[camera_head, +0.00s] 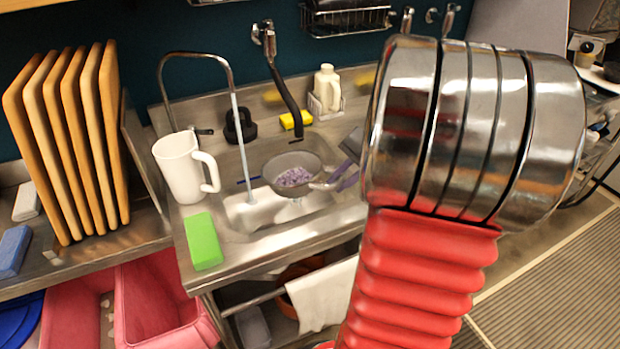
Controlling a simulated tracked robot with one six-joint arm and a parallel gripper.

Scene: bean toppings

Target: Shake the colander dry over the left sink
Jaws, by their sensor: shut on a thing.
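A grey colander (283,164) is held over the sink (240,215), with purple-speckled beans (294,177) inside. It looks roughly level, its open top facing up. My gripper (338,180) is at the colander's right side, shut on its handle; my large arm links partly hide the gripper. A curved tap (197,56) stands at the left of the sink. A pale thin vertical line runs down from its end into the basin, left of the colander; I cannot tell whether it is water. Drips under the colander cannot be made out.
A white jug (182,168) and green sponge (203,240) stand on the left counter edge. A dark tap (285,95), yellow sponge (296,120) and soap bottle (327,88) are behind the sink. Wooden boards (70,140) stand far left. A towel (322,296) hangs below.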

